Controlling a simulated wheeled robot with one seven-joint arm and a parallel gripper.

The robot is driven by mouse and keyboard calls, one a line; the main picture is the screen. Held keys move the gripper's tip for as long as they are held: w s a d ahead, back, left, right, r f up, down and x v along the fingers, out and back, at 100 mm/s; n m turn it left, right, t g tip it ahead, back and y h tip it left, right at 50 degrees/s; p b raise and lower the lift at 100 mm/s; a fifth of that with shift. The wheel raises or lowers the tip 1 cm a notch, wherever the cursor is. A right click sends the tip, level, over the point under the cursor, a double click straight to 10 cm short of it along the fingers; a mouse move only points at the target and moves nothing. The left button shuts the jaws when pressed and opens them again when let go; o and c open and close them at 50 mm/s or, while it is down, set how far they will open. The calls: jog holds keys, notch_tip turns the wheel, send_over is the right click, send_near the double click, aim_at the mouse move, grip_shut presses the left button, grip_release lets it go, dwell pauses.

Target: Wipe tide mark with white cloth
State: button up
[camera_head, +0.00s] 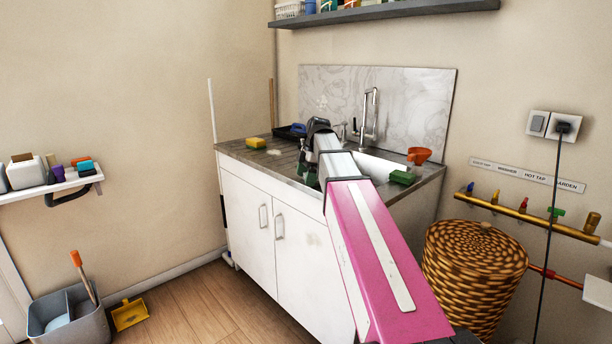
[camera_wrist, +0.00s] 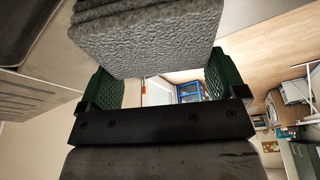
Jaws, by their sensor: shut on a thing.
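My gripper (camera_head: 309,168) is over the left side of the sink in the head view, largely hidden behind my arm. In the wrist view its green-padded fingers (camera_wrist: 160,72) stand on either side of a thick, folded, rough-textured cloth (camera_wrist: 150,42). The cloth looks grey in shade, and the gripper is shut on it. I cannot identify the tide mark for certain. A small pale patch (camera_head: 274,152) shows on the worktop, and a faint smudge (camera_head: 313,240) on the cabinet door. I cannot tell whether the cloth touches any surface.
The sink (camera_head: 375,165) has a tap (camera_head: 371,112) behind it. A yellow sponge (camera_head: 255,142) lies on the worktop (camera_head: 232,149). A green block (camera_head: 403,177) and an orange cup (camera_head: 419,155) are at right. A shelf (camera_head: 400,9) overhangs; a wicker basket (camera_head: 474,275) stands right.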

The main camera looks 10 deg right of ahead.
jog(key=shift+s, duration=0.35)
jog(key=shift+w+d, duration=0.15)
jog(key=shift+w, duration=1.55)
jog(key=shift+s+r, duration=0.1)
jog(key=shift+s, duration=1)
jog(key=shift+s+a, duration=0.2)
jog(key=shift+s, duration=0.35)
jog(key=shift+w+d, duration=0.1)
jog(key=shift+w, duration=0.9)
jog(key=shift+w+d+f, duration=0.1)
jog(key=shift+w+f, duration=0.1)
jog(key=shift+w, duration=0.3)
jog(key=shift+s, duration=0.5)
jog(key=shift+s+a+r, duration=0.15)
jog(key=shift+s+a, duration=0.05)
jog(key=shift+s, duration=0.85)
jog(key=shift+w+d, duration=0.2)
jog(key=shift+w, duration=1.4)
jog(key=shift+s+a+f, duration=0.2)
jog(key=shift+s+a, duration=0.45)
jog(key=shift+s, duration=0.3)
